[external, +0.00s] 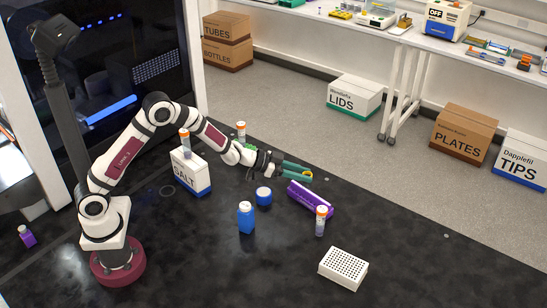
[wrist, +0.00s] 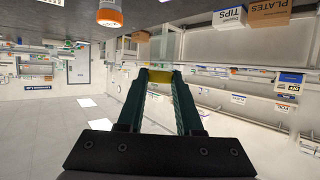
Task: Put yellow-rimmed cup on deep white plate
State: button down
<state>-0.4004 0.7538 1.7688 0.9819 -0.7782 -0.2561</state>
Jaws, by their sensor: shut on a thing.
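My gripper (external: 306,174) reaches out to the right over the black bench, its green fingers level. It is shut on a small yellow item, which I take to be the yellow-rimmed cup (external: 308,175). In the wrist view the yellow part (wrist: 159,75) shows between the fingertips of my gripper (wrist: 160,80); the rest of it is hidden or too small to tell. The white plate (external: 343,268), a block with many small holes on top, lies on the bench nearer the camera and right of my gripper, well apart from it.
A purple box (external: 310,198) lies just below my gripper in the picture. An orange-capped tube (external: 321,222) stands between it and the plate. A blue bottle (external: 246,218), a round blue item (external: 263,196) and a salt box (external: 190,173) stand left. The bench right of the plate is clear.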

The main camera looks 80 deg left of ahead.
jog(key=d+r, duration=0.3)
jog(key=d, duration=3)
send_over(339, 263)
jog(key=shift+m+h, duration=0.4)
notch_tip(339, 263, down, 11)
jog(key=shift+d+r, duration=0.1)
jog(key=shift+r, duration=0.1)
jog(key=shift+f, duration=0.35)
jog(key=shift+f, duration=0.2)
jog(key=c, duration=0.6)
grip_release()
jog(key=shift+o, duration=0.2)
